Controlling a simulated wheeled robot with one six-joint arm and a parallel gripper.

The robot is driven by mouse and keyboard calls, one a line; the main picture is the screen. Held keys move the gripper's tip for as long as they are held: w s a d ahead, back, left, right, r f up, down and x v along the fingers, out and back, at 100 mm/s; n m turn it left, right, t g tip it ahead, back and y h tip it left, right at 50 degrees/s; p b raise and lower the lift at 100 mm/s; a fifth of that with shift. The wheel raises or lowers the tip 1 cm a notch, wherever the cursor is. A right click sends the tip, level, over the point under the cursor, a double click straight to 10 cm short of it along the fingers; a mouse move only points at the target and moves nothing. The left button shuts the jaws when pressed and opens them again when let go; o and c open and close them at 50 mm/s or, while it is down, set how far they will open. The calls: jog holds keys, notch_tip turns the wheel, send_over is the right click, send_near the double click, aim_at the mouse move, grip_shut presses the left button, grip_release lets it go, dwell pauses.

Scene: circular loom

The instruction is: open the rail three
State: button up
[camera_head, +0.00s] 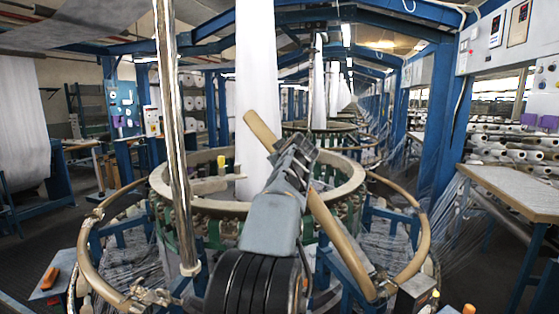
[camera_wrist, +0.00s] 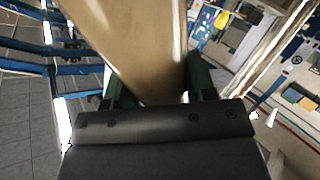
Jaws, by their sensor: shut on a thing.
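A flat tan rail (camera_head: 342,245) slants from the lower right, near a metal hinge fitting (camera_head: 380,285), up to the left across the front of the circular loom. Its free upper end (camera_head: 262,132) sticks out past my gripper (camera_head: 293,165). The jaws are shut around the rail. In the wrist view the tan rail (camera_wrist: 130,40) runs up between the two dark green fingers of my gripper (camera_wrist: 158,85). The loom's round tan ring (camera_head: 160,182) stands behind. I cannot tell from any marking which rail is number three.
A curved tan rail (camera_head: 87,255) stands at the left and another (camera_head: 424,235) at the right. A shiny vertical post (camera_head: 170,120) rises left of my arm. A wooden-topped table (camera_head: 515,187) is at the right. Dark floor is free at the far left.

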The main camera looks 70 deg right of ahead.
dwell(0.3)
jog(key=o, duration=1.3)
jog(key=shift+s, duration=0.1)
jog(key=shift+c, duration=0.2)
jog(key=b+v, duration=0.5)
jog(key=v, duration=0.9)
jog(key=shift+d, duration=0.1)
